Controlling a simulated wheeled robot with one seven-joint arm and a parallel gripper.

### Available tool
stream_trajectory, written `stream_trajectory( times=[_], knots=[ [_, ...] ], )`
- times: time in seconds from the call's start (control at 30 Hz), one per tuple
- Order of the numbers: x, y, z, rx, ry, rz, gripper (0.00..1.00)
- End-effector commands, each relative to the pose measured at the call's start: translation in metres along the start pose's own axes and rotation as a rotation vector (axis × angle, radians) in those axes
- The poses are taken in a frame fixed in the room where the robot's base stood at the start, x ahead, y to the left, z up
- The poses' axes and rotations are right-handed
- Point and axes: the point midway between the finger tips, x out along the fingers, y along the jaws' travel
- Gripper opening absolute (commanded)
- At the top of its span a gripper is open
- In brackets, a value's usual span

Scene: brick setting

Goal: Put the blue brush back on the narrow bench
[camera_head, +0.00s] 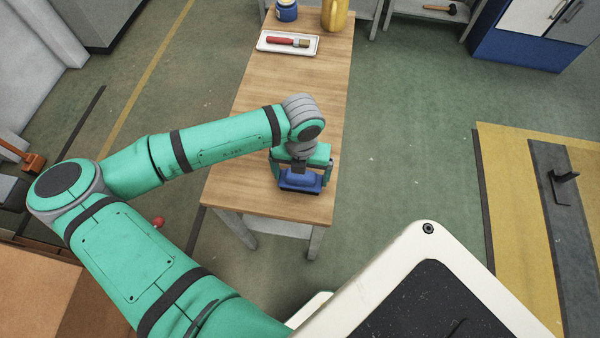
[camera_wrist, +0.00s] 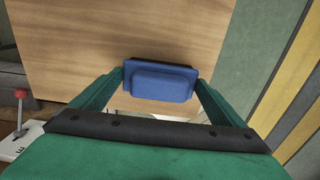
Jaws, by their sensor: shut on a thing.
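The blue brush (camera_head: 299,182) is at the near end of the narrow wooden bench (camera_head: 262,110). My gripper (camera_head: 301,174) is above that end of the bench and is shut on the brush from above. In the wrist view, the blue brush (camera_wrist: 160,82) sits between my two green fingers, with the bench top (camera_wrist: 110,40) behind it. Its underside is hidden, so I cannot tell whether it touches the bench top or hangs just above it.
Towards the bench's far end are a white tray (camera_head: 262,47) with a red-handled brush (camera_head: 285,41), a blue jar (camera_head: 287,10) and a yellow container (camera_head: 335,14). The bench middle is clear. A red-knobbed lever (camera_wrist: 20,95) shows in the wrist view.

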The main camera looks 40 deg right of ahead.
Motion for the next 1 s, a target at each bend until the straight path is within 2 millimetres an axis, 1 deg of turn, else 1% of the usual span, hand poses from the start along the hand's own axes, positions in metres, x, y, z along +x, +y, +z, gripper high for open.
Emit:
stream_trajectory(
  times=[0.23, 0.27, 0.3, 0.57, 0.67, 0.77, 1.0],
  knots=[
    [0.004, 0.003, -0.001, -0.007, 0.000, -0.001, 0.72],
    [0.004, 0.003, -0.001, -0.007, 0.000, -0.001, 0.98],
    [0.003, 0.003, -0.001, -0.008, 0.000, -0.001, 1.00],
    [0.001, 0.004, -0.001, -0.009, -0.001, 0.000, 1.00],
    [-0.007, 0.004, -0.001, -0.009, -0.002, 0.000, 1.00],
    [-0.022, 0.003, 0.000, -0.007, -0.003, -0.001, 1.00],
    [-0.071, 0.003, 0.000, -0.006, -0.004, 0.000, 1.00]
  ],
)
